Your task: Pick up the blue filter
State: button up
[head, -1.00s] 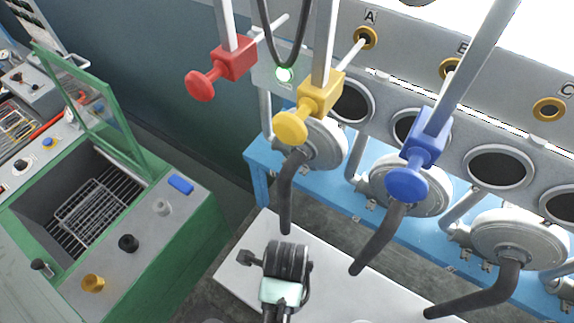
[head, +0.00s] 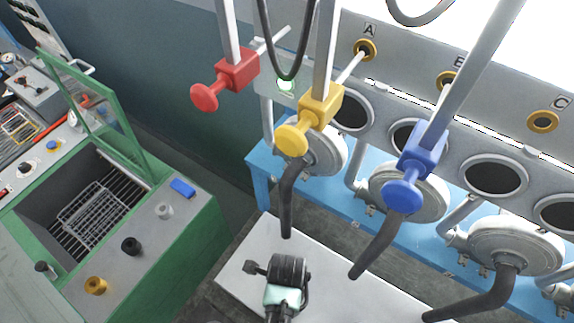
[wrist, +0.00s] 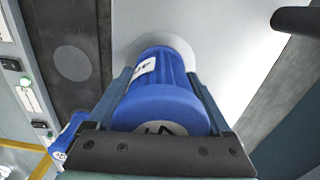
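The blue filter shows in the wrist view (wrist: 165,103) as a ribbed blue cylinder with a smooth round cap and a white label with dark marks. Its far end meets a pale round shape on a whitish surface; I cannot tell whether it rests there. My gripper (wrist: 161,74) has one finger along each side of the filter, very close to it. Whether the fingers press on it is not clear. In the head view the filter and my fingertips are hidden; only my dark and mint-coloured arm end shows over the white bench.
The white bench top (head: 240,274) has a blue bench (head: 260,163) with several grey blowers behind it. Red (head: 206,97), yellow (head: 292,138) and blue (head: 402,196) knobs hang on bars. A green machine (head: 185,230) with a raised lid stands left. Another blue object (wrist: 66,136) shows in the wrist view.

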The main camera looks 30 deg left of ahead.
jog(key=c, duration=1)
jog(key=shift+r, duration=0.1)
